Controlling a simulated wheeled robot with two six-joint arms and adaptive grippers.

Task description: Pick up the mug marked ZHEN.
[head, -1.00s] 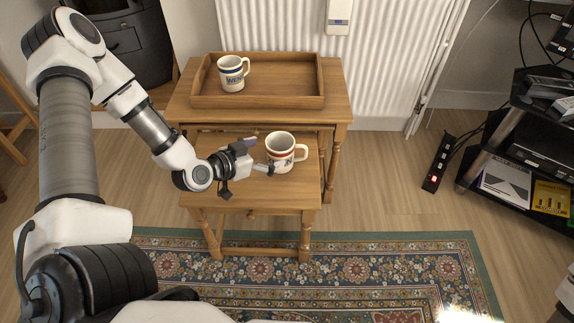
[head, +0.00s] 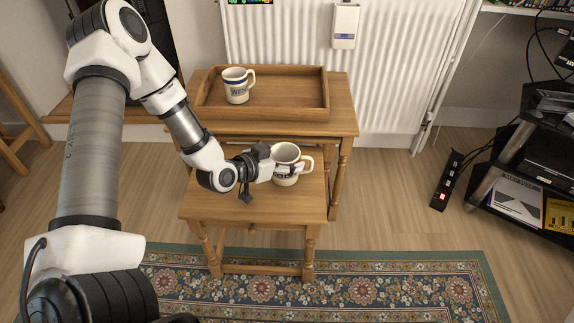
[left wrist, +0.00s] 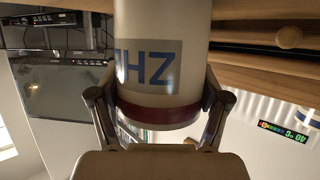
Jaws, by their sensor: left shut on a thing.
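A white mug (head: 285,163) with a handle on its right stands upright on the lower wooden table (head: 225,205). In the left wrist view the mug (left wrist: 160,55) appears upside down, with a dark red band and blue letters; Z and H are readable, the rest is cut off at the curve. This fits ZHEN. My left gripper (head: 283,169) reaches it from the left and is shut on its body, one finger on each side. I cannot tell any gap between mug and table. My right gripper is not in view.
Another white mug (head: 236,88) with blue lettering stands in a wooden tray (head: 290,113) on the higher table behind. A white radiator (head: 385,80) is behind the tables. A power strip (head: 445,182) and a black shelf unit (head: 520,140) are at right.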

